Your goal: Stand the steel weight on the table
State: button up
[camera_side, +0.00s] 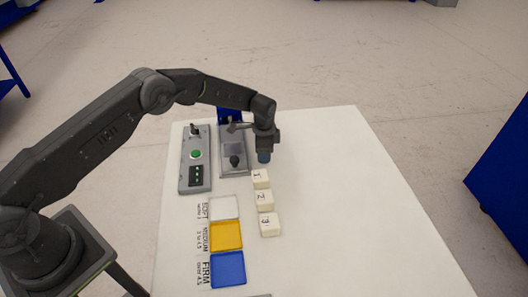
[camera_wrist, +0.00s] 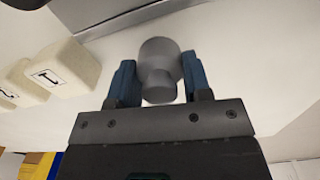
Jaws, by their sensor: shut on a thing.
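The steel weight (camera_wrist: 160,64) is a grey cylinder with a narrower knob, seen in the wrist view between the two blue fingers. My gripper (camera_wrist: 160,82) is shut on it. In the side view my gripper (camera_side: 264,156) points down over the white table (camera_side: 350,200), just behind the block marked 1. The weight itself is hidden by the fingers there. I cannot tell whether its base touches the table.
Foam blocks marked 1 (camera_side: 261,179), 2 (camera_side: 264,200) and 3 (camera_side: 269,224) stand in a column. A grey press fixture (camera_side: 234,160) and a control panel (camera_side: 195,160) lie left. White (camera_side: 224,207), yellow (camera_side: 226,236) and blue (camera_side: 228,269) trays stand in front. The table's right side is clear.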

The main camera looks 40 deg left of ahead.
jog(key=shift+w+f, duration=0.1)
jog(key=shift+f, duration=0.05)
jog(key=o, duration=1.2)
jog(key=shift+f, duration=0.1)
jog(key=shift+c, duration=0.2)
notch_tip(320, 180, up, 12)
jog(key=shift+r, duration=0.25)
